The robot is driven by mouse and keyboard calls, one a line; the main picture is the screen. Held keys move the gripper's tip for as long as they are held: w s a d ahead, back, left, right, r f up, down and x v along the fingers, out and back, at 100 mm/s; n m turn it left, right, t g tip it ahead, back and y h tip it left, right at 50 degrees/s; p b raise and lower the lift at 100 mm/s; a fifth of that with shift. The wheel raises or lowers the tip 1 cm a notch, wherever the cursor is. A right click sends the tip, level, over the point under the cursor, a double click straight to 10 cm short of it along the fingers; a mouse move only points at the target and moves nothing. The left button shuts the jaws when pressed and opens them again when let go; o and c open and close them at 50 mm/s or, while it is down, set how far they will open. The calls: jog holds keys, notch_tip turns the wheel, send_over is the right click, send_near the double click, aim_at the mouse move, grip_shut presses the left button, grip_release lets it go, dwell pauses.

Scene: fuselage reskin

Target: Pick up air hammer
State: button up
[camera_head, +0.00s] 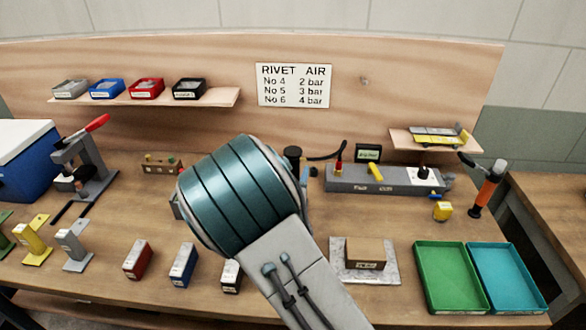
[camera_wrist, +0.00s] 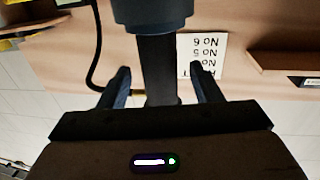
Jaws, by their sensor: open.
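My gripper (camera_wrist: 160,70) is open in the wrist view, which is upside down. A dark upright tool, likely the air hammer (camera_wrist: 152,14), has a wide round body at the top of that view. Its narrower dark shaft stands between my two spread fingers, with a gap on each side. A black hose curves past on the left. In the head view only a black round top (camera_head: 292,153), likely the same tool, shows behind my arm.
An orange-handled tool (camera_head: 488,190) stands farther right. Green (camera_head: 420,290) and blue trays lie at the front right. The backboard carries a rivet sign (camera_head: 293,85) and a bin shelf (camera_head: 215,99).

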jog(key=shift+w+d, duration=0.25)
jog(key=shift+w, duration=0.85)
jog(key=c, duration=1.1)
jog(key=shift+r, duration=0.1)
jog(key=shift+r, duration=0.1)
notch_tip(320, 180, up, 18)
jog(key=shift+f, duration=0.1)
jog(key=o, duration=0.4)
jog(key=c, duration=0.4)
jog(key=shift+f, duration=0.1)
